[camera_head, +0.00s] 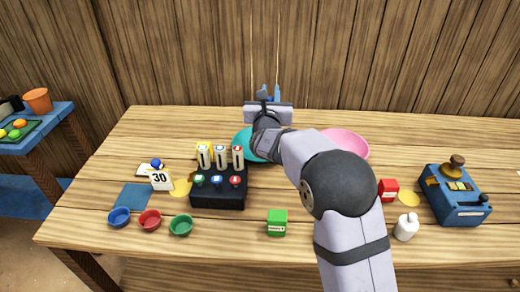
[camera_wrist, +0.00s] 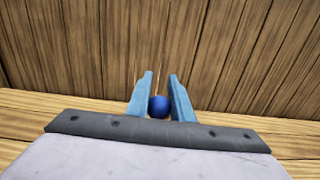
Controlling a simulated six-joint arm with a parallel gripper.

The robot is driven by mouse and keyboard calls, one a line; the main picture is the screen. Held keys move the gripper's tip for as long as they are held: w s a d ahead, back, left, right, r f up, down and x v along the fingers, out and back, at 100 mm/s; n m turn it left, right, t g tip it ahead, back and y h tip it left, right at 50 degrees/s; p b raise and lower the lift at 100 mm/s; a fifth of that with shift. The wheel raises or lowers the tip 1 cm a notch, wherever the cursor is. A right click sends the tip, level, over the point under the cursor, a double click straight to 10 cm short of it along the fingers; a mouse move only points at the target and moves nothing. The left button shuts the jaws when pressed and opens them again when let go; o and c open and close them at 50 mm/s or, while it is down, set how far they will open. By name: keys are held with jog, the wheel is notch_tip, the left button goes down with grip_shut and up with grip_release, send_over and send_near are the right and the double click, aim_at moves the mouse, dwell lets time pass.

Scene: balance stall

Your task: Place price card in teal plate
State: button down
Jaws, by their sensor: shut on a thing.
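A white price card marked 30 (camera_head: 160,179) stands at the left of the table, with a blue ball (camera_head: 156,163) at its top edge. The teal plate (camera_head: 242,142) lies behind the black stand and is partly hidden by my arm. My gripper (camera_head: 269,91) is beyond the teal plate, pointing toward the wooden wall. In the wrist view its blue fingers are shut on a blue ball (camera_wrist: 159,106). What this ball belongs to is hidden.
A black stand (camera_head: 217,195) with several white labelled pieces is in front of the teal plate. A pink plate (camera_head: 347,140) lies right of my arm. A green box (camera_head: 277,223), small bowls (camera_head: 150,220) and a blue machine (camera_head: 457,205) are nearer the front.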

notch_tip(320, 180, down, 10)
jog(key=p, duration=0.1)
dwell(0.9)
jog(key=shift+w+f+b, duration=0.1)
jog(key=shift+f+b, duration=0.1)
jog(key=shift+b, duration=0.1)
jog(key=c, duration=1.6)
grip_release()
jog(key=shift+o, duration=0.2)
jog(key=shift+r, duration=0.15)
jog(key=s+b, duration=0.1)
jog(key=s, duration=1.1)
